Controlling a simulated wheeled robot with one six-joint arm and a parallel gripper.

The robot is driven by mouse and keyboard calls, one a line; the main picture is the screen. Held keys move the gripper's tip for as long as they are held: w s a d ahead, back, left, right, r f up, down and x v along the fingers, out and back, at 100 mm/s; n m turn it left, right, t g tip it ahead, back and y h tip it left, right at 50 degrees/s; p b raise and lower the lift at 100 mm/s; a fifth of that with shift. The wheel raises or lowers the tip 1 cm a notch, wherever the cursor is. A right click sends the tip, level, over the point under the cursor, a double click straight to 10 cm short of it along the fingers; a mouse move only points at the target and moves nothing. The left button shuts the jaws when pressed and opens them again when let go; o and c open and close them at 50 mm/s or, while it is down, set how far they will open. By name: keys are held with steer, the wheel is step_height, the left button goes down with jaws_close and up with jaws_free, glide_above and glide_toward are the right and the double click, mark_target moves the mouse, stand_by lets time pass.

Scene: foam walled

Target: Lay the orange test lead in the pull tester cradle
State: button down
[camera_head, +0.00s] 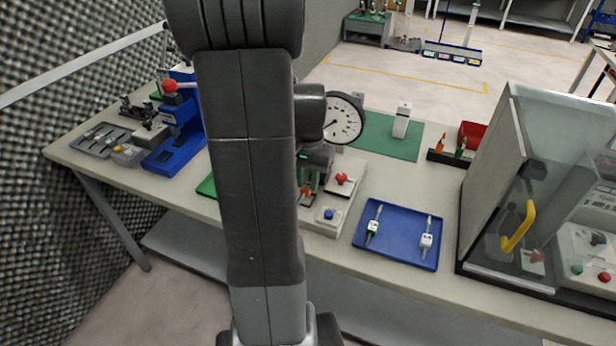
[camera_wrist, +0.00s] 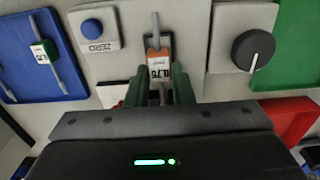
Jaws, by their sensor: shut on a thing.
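My gripper (camera_head: 312,178) is shut on the orange test lead (camera_wrist: 158,62), with its green fingers on either side of the orange label block. The lead's grey end points away from my gripper. The lead also shows in the head view (camera_head: 307,193), partly hidden by my arm. It is over the pull tester (camera_head: 350,200), a pale base with a round dial gauge (camera_head: 343,119). A dark cradle slot (camera_wrist: 171,42) shows around the lead's far end in the wrist view. I cannot tell whether the lead touches the cradle.
A blue button (camera_head: 328,214) and a red button (camera_head: 342,179) sit on the tester. A blue tray (camera_head: 392,250) with two leads lies to its right. A clear-walled cabinet (camera_head: 490,200) stands farther right. A blue press (camera_head: 180,145) stands left.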

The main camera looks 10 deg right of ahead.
steer(key=shift+f+b, duration=0.3)
steer(key=shift+f, duration=0.4)
steer(key=shift+f+b, duration=0.4)
steer(key=shift+f, duration=0.25)
steer(key=c, duration=1.2)
jaws_free()
step_height(320, 180, up, 14)
steer(key=shift+f, duration=0.1)
step_height(320, 180, down, 14)
steer(key=shift+r, duration=0.35)
